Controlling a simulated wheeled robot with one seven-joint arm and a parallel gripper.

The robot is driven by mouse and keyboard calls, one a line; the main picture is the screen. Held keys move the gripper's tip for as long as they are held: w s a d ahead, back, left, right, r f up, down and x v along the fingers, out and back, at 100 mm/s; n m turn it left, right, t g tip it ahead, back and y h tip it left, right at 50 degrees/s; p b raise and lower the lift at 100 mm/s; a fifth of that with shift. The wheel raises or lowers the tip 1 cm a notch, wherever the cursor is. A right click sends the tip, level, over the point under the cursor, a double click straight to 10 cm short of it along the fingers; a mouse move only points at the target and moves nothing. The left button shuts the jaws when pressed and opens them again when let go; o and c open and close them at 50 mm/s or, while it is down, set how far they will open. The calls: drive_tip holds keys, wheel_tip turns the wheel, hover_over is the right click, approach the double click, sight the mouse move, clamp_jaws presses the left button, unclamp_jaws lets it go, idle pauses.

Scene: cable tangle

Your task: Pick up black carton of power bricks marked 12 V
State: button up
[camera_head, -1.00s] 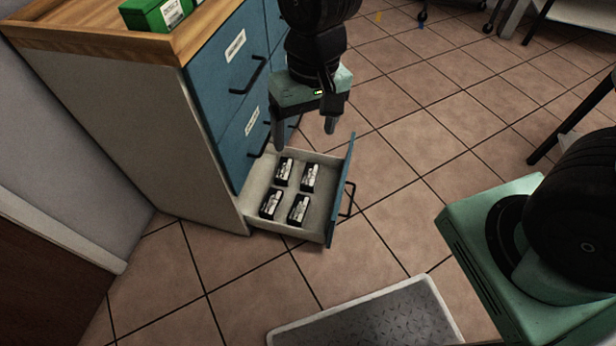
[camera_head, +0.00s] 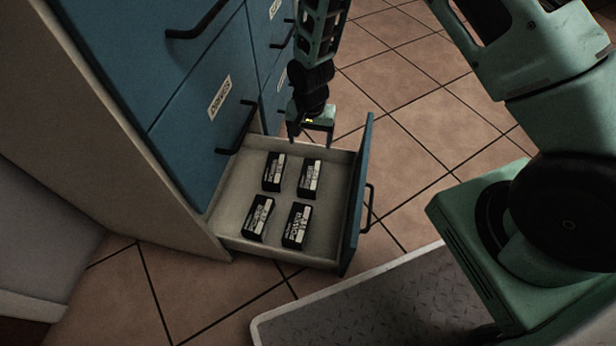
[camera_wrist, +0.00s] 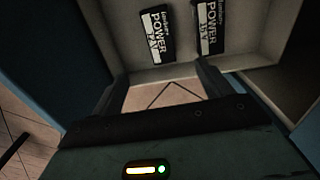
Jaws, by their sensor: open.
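Several black cartons with white labels lie in the open bottom drawer (camera_head: 237,207). They are a far left one (camera_head: 273,171), a far right one (camera_head: 309,179), a near left one (camera_head: 258,218) and a near right one (camera_head: 297,225). The wrist view shows two cartons marked POWER, one on the left (camera_wrist: 155,32) and one on the right (camera_wrist: 209,27). Their voltage figures are too small to read surely. My gripper (camera_head: 311,138) is open and empty at the drawer's far end, beyond the cartons. Its fingers show in the wrist view (camera_wrist: 163,82), apart from both cartons.
Closed blue drawers with black handles (camera_head: 238,128) rise left of the open drawer. The open drawer's blue front (camera_head: 357,195) stands on the right.

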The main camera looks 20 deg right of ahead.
drive_tip(key=b, duration=0.7)
approach(310, 174)
wheel_tip(310, 174, down, 5)
drive_tip(key=shift+f, duration=0.1)
wheel_tip(310, 174, down, 5)
drive_tip(key=b, duration=0.4)
drive_tip(key=c, duration=1.3)
